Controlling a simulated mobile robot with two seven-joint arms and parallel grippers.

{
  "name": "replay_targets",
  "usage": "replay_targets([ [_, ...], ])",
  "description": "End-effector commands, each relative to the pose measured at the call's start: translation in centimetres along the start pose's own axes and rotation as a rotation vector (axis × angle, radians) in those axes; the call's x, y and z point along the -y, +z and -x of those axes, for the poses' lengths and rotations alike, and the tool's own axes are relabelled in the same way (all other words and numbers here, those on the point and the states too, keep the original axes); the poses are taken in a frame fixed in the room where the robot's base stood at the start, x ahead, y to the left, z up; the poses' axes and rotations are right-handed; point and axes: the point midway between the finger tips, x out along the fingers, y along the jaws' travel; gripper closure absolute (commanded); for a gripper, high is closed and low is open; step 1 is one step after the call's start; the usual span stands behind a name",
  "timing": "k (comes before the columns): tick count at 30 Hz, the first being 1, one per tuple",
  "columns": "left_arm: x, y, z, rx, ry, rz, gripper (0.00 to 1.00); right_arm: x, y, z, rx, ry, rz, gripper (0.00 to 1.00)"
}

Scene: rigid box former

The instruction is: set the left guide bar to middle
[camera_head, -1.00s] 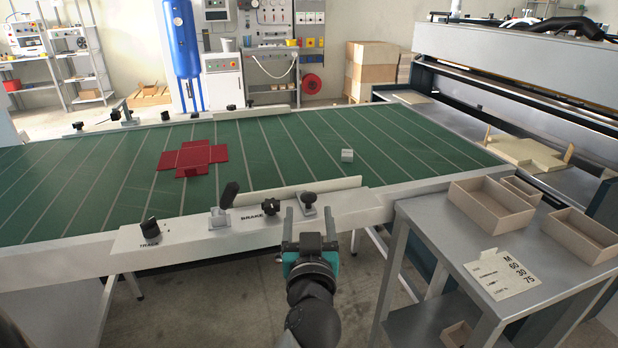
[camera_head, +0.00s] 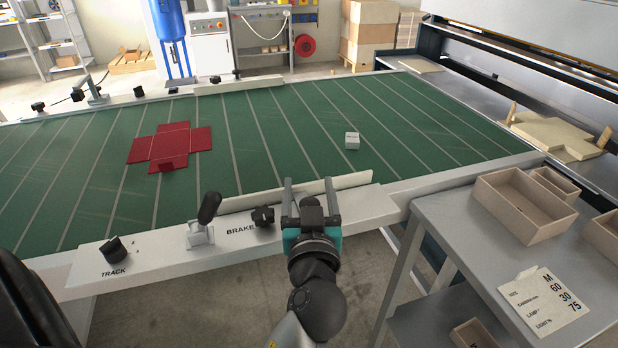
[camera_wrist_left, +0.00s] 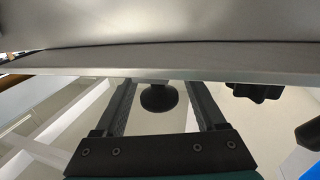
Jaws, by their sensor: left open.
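The near guide bar (camera_head: 345,183), a long pale strip, stands along the near edge of the green belt (camera_head: 270,135). My left gripper (camera_head: 309,190) is at the near rail, close to this bar, with its fingers apart. In the left wrist view a round black knob (camera_wrist_left: 158,97) shows between the open fingers, with no grip on it. The gripper hides that knob's fitting in the head view. A far guide bar (camera_head: 240,85) runs along the far edge of the belt. My right gripper is not in view.
A black brake knob (camera_head: 263,216), a lever (camera_head: 209,207) and a track knob (camera_head: 114,249) sit left of the gripper on the rail. A red flat blank (camera_head: 170,146) and a small grey block (camera_head: 352,141) lie on the belt. A side table (camera_head: 440,225) holds trays.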

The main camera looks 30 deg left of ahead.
Motion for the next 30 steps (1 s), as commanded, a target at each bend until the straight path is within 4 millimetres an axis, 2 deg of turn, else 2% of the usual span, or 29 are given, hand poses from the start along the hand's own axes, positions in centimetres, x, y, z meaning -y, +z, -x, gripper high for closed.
replay_targets([
  [10,0.03,0.0,0.09,0.0,-0.001,0.0,0.29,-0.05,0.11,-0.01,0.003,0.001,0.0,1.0],
  [27,0.03,-0.02,0.07,0.0,-0.001,0.0,0.93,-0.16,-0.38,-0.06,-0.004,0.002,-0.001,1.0],
  [29,0.04,-0.02,0.07,0.0,-0.001,0.0,1.0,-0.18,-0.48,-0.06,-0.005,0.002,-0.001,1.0],
  [30,0.04,-0.02,0.07,0.0,-0.001,0.0,1.0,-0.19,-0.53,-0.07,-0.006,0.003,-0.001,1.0],
])
